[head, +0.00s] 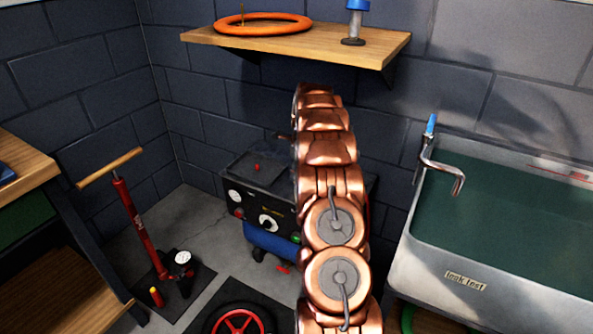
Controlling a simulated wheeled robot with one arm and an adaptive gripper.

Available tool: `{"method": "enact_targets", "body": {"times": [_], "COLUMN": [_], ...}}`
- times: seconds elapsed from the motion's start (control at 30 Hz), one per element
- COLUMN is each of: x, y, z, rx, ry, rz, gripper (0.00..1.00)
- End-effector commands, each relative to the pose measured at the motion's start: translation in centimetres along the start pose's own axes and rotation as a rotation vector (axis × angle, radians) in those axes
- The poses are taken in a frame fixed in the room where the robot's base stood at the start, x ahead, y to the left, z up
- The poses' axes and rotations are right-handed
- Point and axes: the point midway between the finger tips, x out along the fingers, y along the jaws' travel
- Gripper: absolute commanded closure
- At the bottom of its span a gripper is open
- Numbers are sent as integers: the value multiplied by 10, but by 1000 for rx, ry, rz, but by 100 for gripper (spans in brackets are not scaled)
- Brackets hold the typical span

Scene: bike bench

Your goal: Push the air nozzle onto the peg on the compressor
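The compressor (262,205) stands on the floor in the corner, with a dark top, dials on its front and a blue tank below. A small red peg-like piece (257,168) stands up from its top; I cannot tell whether this is the peg for the nozzle. My copper arm rises in front of the compressor's right side and covers part of it. My gripper is hidden behind the arm. I cannot make out the air nozzle.
A wooden shelf (340,45) above holds an orange ring (262,23) and a blue-topped item (355,22). A red floor pump (140,230) stands left, near a wooden bench (20,165). A sink-like tank (500,225) with a tap (442,165) stands right.

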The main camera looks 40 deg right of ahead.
Motion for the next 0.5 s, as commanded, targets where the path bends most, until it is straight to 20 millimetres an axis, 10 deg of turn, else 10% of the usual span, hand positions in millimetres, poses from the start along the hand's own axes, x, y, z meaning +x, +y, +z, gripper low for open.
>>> {"method": "enact_targets", "body": {"times": [0.5], "x": [8], "y": [0], "z": [-1], "rx": [0], "ry": [0], "rz": [-1], "gripper": [100]}}
